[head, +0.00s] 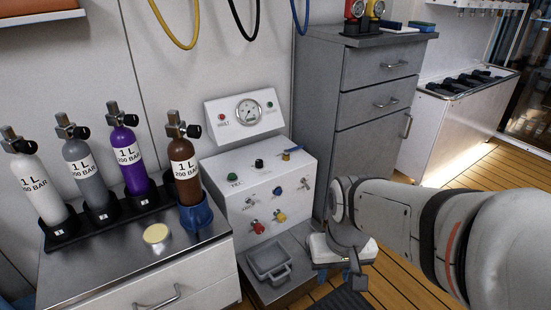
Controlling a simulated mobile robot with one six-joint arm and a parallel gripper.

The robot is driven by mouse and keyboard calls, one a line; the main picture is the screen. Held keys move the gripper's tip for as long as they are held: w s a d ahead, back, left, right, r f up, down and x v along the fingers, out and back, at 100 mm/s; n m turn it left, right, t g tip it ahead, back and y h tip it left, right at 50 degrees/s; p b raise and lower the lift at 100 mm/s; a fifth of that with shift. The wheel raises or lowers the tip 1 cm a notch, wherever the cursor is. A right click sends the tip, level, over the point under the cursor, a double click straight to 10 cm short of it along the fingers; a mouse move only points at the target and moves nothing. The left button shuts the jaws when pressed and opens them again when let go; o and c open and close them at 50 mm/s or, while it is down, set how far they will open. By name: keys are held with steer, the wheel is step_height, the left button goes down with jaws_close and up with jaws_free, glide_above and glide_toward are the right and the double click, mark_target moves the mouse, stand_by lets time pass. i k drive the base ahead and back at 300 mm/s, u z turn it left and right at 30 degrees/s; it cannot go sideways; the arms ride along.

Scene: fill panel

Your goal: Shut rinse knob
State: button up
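The white fill panel (228,208) stands in the middle of the head view. The labels are too small to tell which is the rinse knob. My gripper (352,280) hangs low at the panel's right, apart from the knobs. Its fingers are partly hidden and their opening is unclear.
A gauge box (243,117) stands behind the panel. A grey tray (268,261) lies at its foot. Several bottles, one brown (184,164) in a blue cup (196,214), stand on the left counter. A grey cabinet (371,120) is behind my arm. Space before the panel's face looks clear.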

mark_target(281, 217)
steer(key=z, duration=0.7)
steer(key=k, duration=1.05)
steer(key=u, duration=0.6)
steer(key=i, duration=1.35)
steer(key=u, duration=0.2)
